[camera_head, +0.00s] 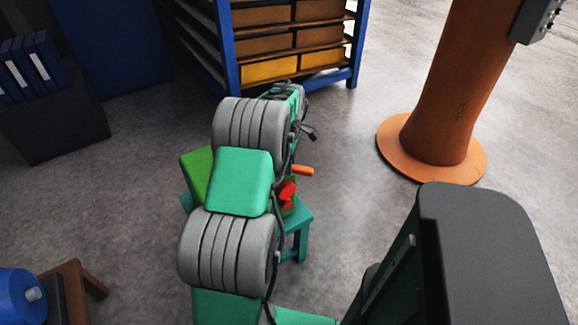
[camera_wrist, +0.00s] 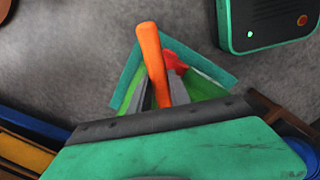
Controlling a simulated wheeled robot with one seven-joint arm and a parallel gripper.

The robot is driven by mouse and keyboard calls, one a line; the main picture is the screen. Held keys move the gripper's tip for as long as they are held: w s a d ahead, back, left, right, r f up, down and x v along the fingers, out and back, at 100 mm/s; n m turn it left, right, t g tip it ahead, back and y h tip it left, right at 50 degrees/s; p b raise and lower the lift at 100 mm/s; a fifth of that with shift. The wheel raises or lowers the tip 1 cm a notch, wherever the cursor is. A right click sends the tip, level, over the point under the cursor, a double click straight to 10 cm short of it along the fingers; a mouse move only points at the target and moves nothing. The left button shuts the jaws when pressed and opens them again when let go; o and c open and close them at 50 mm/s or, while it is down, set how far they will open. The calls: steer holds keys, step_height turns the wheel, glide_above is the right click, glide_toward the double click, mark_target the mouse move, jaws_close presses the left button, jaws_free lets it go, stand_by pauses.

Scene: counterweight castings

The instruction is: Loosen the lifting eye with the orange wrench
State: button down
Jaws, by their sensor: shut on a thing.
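The orange wrench (camera_wrist: 149,48) shows its handle in the wrist view, pointing up and slightly left. My gripper (camera_wrist: 163,88) is shut on the wrench, with a grey finger on either side of it. In the head view the orange end (camera_head: 304,171) sticks out to the right of my arm, which hides the gripper. A red rounded piece (camera_wrist: 176,61) sits just beside the wrench, and also shows in the head view (camera_head: 287,190). I cannot tell whether it is the lifting eye. A light green block (camera_head: 196,168) stands under it, partly hidden by my arm.
The block stands on a small teal table (camera_head: 302,216). A blue-framed shelf (camera_head: 226,45) with drawers is behind. An orange column (camera_head: 445,90) on a round base stands at right. A brown stand (camera_head: 80,285) is at lower left. Floor between table and column is clear.

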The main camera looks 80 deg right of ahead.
steer(key=shift+d+n, duration=0.4)
steer(key=shift+d, duration=0.4)
steer(key=shift+w+d+n, duration=0.1)
steer(key=shift+d+n, duration=0.5)
steer(key=shift+d, duration=0.35)
steer(key=shift+d, duration=0.1)
steer(key=shift+w+d+n, duration=0.15)
steer(key=shift+d+n, duration=0.35)
steer(key=shift+d, duration=0.35)
steer(key=shift+w+d+n+p, duration=0.3)
steer(key=shift+d+n, duration=0.3)
steer(key=shift+d, duration=0.35)
steer(key=shift+w+d+n+p, duration=0.2)
steer(key=shift+w+d+n, duration=0.15)
steer(key=shift+d+n, duration=0.4)
steer(key=shift+d, duration=0.2)
